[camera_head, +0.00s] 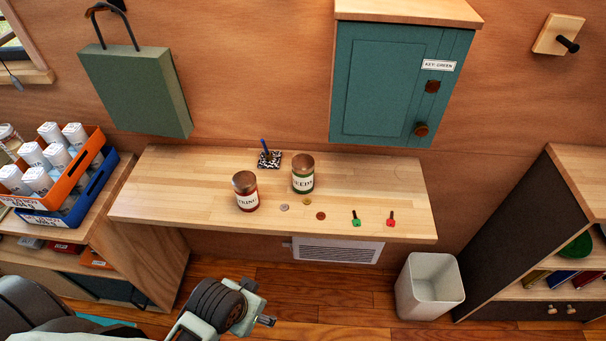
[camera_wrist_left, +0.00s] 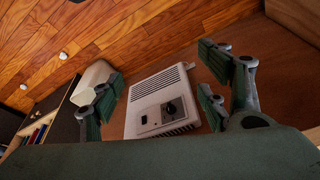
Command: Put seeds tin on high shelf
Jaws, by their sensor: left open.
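My left gripper (camera_head: 266,305) is low in front of the shelf, apart from both tins. In the left wrist view its fingers (camera_wrist_left: 160,105) are spread and empty, facing a white wall heater. My right gripper is not in view. I cannot tell which surface is the high shelf.
Coins, a green key (camera_head: 356,219) and a red key (camera_head: 391,219) lie on the wall shelf. A teal cabinet (camera_head: 390,90) labelled "KEY: GREEN" hangs above. A white bin (camera_head: 428,287) stands below right. Bottle crates (camera_head: 90,185) are at left, a bookcase (camera_head: 520,225) at right.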

